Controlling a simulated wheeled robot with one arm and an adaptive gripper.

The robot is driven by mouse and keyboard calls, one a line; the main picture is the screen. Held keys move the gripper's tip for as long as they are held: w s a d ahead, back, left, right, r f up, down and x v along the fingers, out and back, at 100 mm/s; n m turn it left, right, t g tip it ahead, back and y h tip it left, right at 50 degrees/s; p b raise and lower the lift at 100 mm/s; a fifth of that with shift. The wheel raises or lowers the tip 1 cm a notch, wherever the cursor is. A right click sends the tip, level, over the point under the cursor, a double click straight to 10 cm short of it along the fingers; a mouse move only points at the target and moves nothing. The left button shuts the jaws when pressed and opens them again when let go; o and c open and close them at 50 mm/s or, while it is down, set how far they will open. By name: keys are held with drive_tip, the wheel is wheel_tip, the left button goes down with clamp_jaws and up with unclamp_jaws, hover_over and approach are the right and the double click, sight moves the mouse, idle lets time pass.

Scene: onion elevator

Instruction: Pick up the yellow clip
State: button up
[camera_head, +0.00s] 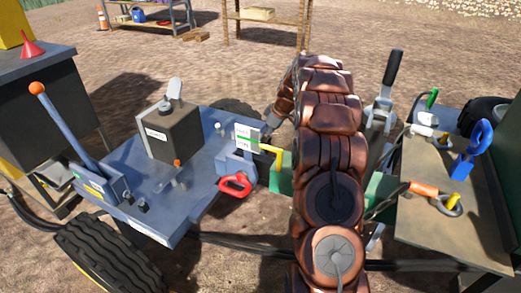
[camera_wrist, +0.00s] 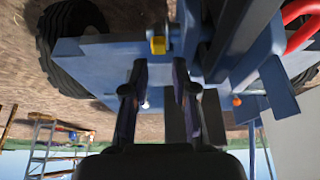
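In the head view, a thin bent yellow piece (camera_head: 266,148) sits at the blue hitch end of the cart, beside a green block. Another small yellow piece (camera_head: 454,201) lies on a ring on the right-hand table. I cannot tell for sure which is the yellow clip. The wrist view shows a small yellow block (camera_wrist: 158,45) on a blue part, beyond and above the fingertips. My gripper (camera_wrist: 161,68) is open, with nothing between its two dark fingers. In the head view my copper arm reaches over the hitch, and the gripper is mostly hidden.
The blue cart (camera_head: 205,185) carries a dark box (camera_head: 172,132), an orange-tipped lever (camera_head: 62,118) and a red handle (camera_head: 235,185). The right-hand table (camera_head: 445,238) holds cables and a blue hook (camera_head: 473,150). Shelves stand at the back on open dirt ground.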

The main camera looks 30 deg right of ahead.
sight(263, 146)
drive_tip(key=x, duration=0.4)
drive_tip(key=shift+s+d+f+b, duration=0.2)
drive_tip(key=shift+s+f+b, duration=0.1)
drive_tip(key=shift+b, duration=0.1)
drive_tip(key=shift+w+a+f, duration=0.1)
drive_tip(key=shift+w+f, duration=0.2)
drive_tip(key=shift+f, duration=0.2)
clamp_jaws()
